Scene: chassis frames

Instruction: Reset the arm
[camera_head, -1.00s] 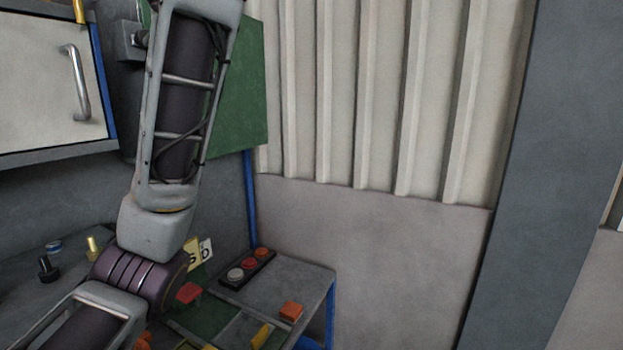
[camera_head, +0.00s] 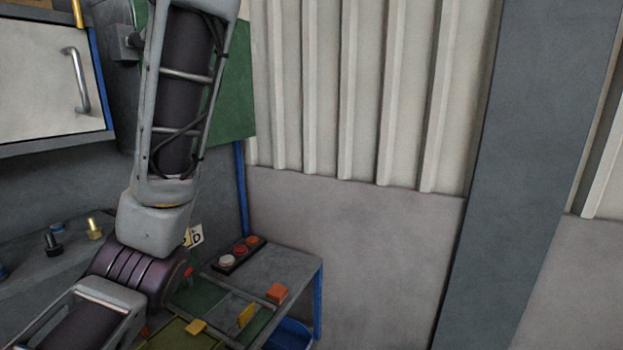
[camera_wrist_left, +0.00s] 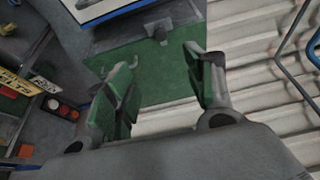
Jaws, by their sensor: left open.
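My left arm (camera_head: 165,215) is raised and bent at the left of the head view, its upper link running out of the top edge. The left gripper is outside the head view. In the left wrist view my left gripper (camera_wrist_left: 165,90) has its two fingers spread apart with nothing between them. Behind the fingers are a green board (camera_wrist_left: 150,62) and the pale corrugated wall. My right gripper is in neither view.
A grey workbench (camera_head: 290,262) stands below the arm, with a button box (camera_head: 238,254), an orange block (camera_head: 277,292) and bolts (camera_head: 94,228) on it. A cabinet (camera_head: 45,75) hangs at upper left. A grey pillar (camera_head: 535,150) rises at right. The floor is not visible.

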